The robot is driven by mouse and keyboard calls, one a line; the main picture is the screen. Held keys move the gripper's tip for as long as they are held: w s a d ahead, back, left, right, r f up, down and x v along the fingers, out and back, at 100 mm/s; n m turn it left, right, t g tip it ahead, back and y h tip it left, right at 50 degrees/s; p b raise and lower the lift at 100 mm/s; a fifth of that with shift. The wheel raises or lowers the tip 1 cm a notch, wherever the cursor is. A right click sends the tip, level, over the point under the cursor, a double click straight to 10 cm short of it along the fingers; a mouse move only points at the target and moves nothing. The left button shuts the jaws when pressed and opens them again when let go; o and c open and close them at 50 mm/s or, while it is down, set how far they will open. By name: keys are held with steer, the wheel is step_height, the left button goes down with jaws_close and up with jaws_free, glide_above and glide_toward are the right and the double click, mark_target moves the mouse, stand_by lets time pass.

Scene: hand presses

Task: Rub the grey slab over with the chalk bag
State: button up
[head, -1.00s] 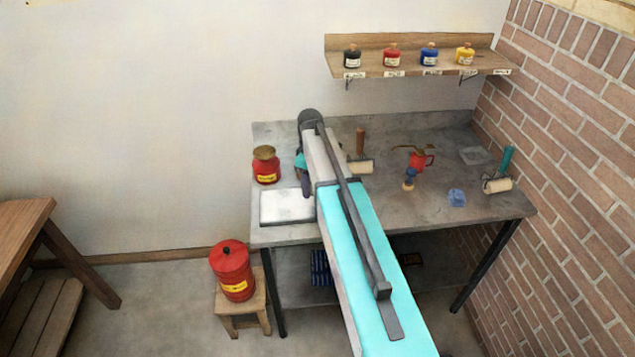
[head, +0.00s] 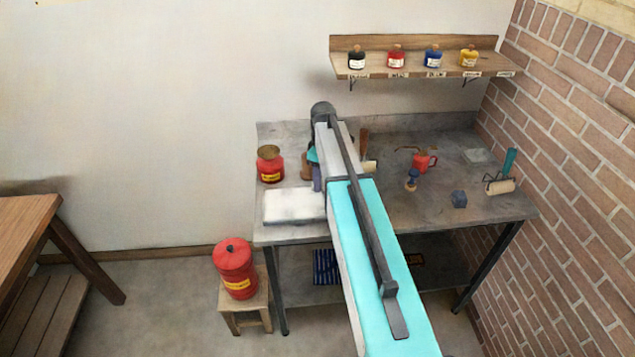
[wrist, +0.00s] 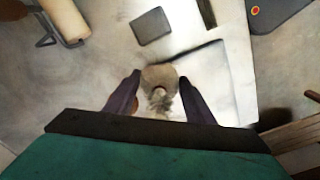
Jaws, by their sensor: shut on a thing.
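My gripper (wrist: 160,92) is shut on the chalk bag (wrist: 160,76), a round beige bag with a gathered neck, held between the two dark fingers in the wrist view. The slab (head: 290,205) lies at the left front of the bench and looks pale, nearly white, on top. It also shows below the bag in the wrist view (wrist: 205,75). In the head view my gripper (head: 317,183) is at the slab's back right corner. The bag is not clearly visible there. I cannot tell whether the bag touches the slab.
A red jar (head: 270,165) stands behind the slab. A roller (head: 369,167) is right of my arm, partly hidden. A stamp (head: 411,180), a red oil can (head: 425,162), a blue block (head: 459,199) and a teal-handled roller (head: 500,185) are farther right. A red canister (head: 236,268) stands front left.

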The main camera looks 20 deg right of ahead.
step_height(320, 180, up, 3)
steer(key=shift+s+d+f+p, duration=0.1)
steer(key=shift+s+p, duration=0.05)
steer(key=shift+p, duration=0.45)
steer(key=shift+r+p, duration=0.8)
steer(key=shift+r, duration=0.7)
steer(key=shift+f, duration=0.1)
